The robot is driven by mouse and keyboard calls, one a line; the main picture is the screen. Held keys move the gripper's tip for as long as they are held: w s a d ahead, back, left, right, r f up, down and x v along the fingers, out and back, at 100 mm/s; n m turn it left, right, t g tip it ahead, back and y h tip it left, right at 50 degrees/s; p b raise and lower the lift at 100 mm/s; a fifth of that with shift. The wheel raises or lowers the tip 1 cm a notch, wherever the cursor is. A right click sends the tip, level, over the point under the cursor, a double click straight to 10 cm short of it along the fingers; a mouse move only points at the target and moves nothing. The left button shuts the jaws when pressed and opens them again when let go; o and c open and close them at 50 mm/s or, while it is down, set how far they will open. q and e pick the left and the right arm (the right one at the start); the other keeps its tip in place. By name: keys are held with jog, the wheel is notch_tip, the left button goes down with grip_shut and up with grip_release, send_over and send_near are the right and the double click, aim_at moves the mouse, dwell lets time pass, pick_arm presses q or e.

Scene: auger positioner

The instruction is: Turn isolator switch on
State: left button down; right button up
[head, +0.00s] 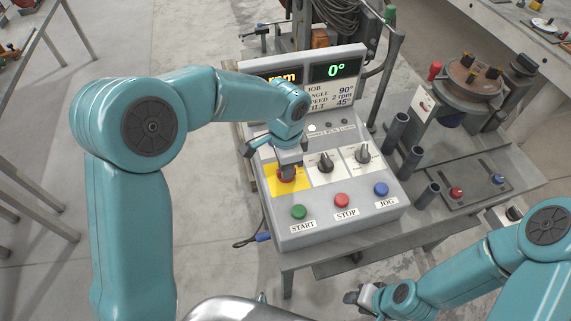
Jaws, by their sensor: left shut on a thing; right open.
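The isolator switch (287,175) is a red knob on a yellow plate (272,185) at the left of the grey control panel (330,225). My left gripper (287,168) comes down over the knob from above and is shut on it. The gripper and wrist hide part of the knob, so I cannot read its position. My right gripper (362,296) is low in the view, in front of the bench, open and away from the panel.
Green START (298,212), red STOP (342,200) and blue JOG (381,190) buttons sit below. The display (337,70) is lit, showing 0°. Upright grey tubes (397,130) and a round positioner (470,78) stand right.

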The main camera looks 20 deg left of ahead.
pick_arm(q)
jog(key=shift+d, duration=0.1)
dwell(0.4)
jog(key=c, duration=1.1)
grip_release()
jog(key=shift+w, duration=0.1)
jog(key=shift+r, duration=0.25)
notch_tip(320, 180, up, 16)
jog(key=shift+f, duration=0.1)
